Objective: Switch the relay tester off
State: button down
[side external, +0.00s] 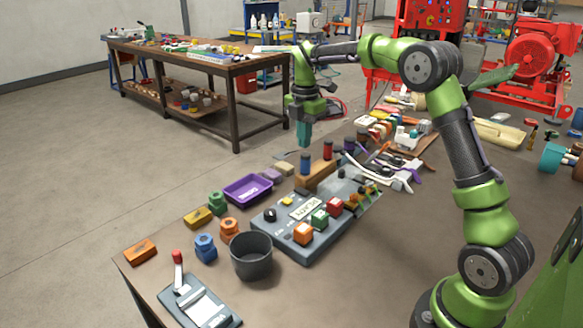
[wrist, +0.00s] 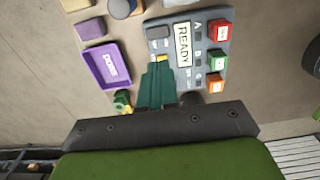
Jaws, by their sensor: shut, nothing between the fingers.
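A grey panel box (side external: 284,236) with a label lies on the bench; I take it to be the relay tester. It also shows in the wrist view (wrist: 211,48), where its label reads READY. My gripper (side external: 304,146) is shut and empty, pointing down above the bench. In the wrist view its green fingers (wrist: 161,64) overlap the panel's left edge and hide part of it. Contact cannot be told.
A purple tray (side external: 247,189) and a dark pot (side external: 252,262) are near the panel. A lever device (side external: 197,306) with a red handle stands at the front corner. Wooden blocks with coloured cylinders (side external: 316,174) stand behind the panel. Several coloured nuts lie at the left.

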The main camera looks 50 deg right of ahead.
jog(key=shift+w, duration=0.75)
notch_tip(320, 180, down, 6)
jog(key=s, duration=0.1)
jog(key=shift+s, duration=0.2)
dwell(0.4)
notch_tip(320, 180, up, 14)
jog(key=s, duration=0.2)
dwell(0.4)
jog(key=shift+f, duration=0.1)
